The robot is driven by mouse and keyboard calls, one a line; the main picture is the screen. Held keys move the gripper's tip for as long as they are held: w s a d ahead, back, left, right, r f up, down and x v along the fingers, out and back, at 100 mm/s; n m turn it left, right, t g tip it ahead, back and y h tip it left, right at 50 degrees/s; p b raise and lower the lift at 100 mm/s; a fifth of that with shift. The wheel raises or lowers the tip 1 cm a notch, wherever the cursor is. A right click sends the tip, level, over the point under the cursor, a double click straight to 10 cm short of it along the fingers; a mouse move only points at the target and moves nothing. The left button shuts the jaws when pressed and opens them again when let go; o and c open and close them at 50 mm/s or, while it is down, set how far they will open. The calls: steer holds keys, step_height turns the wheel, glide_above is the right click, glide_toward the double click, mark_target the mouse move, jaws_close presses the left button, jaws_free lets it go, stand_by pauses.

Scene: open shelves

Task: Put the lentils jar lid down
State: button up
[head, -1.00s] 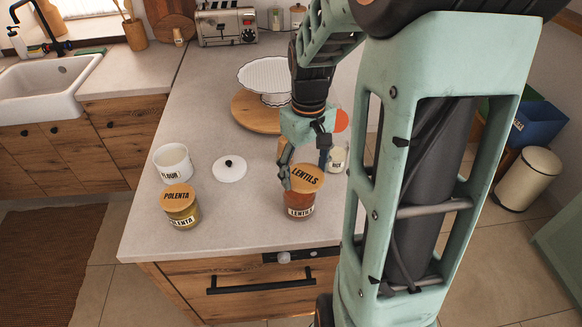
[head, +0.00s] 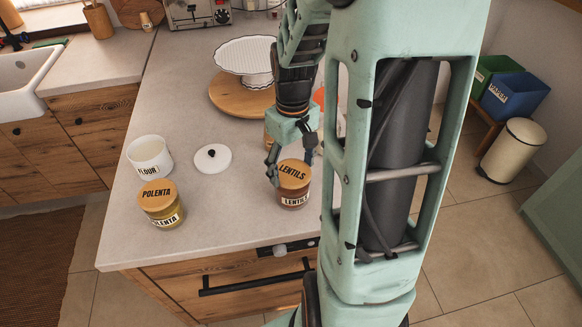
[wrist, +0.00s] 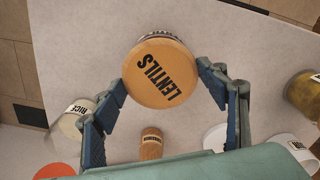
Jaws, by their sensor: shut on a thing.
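The lentils jar lid (head: 293,174) is a round wooden disc marked LENTILS. It is at the lentils jar's mouth; I cannot tell whether it rests fully on the rim. The lentils jar (head: 295,200) is glass with reddish-brown contents and stands upright near the counter's front edge. My gripper (head: 291,163) is shut on the lid from its far side. In the wrist view the lid (wrist: 160,73) lies between the fingertips of my gripper (wrist: 163,78) and hides most of the jar, apart from a strip of label at the top.
A polenta jar (head: 160,205) with a wooden lid and an open white flour jar (head: 149,157) stand to the left. A white lid (head: 212,158) lies between them and the lentils jar. A cake stand (head: 246,57) on a wooden board (head: 232,98) is behind. Bare counter lies around the white lid.

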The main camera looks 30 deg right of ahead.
mark_target(292, 172)
steer(key=shift+f, duration=0.15)
steer(key=o, duration=1)
step_height(292, 172, up, 12)
steer(key=shift+r, duration=0.2)
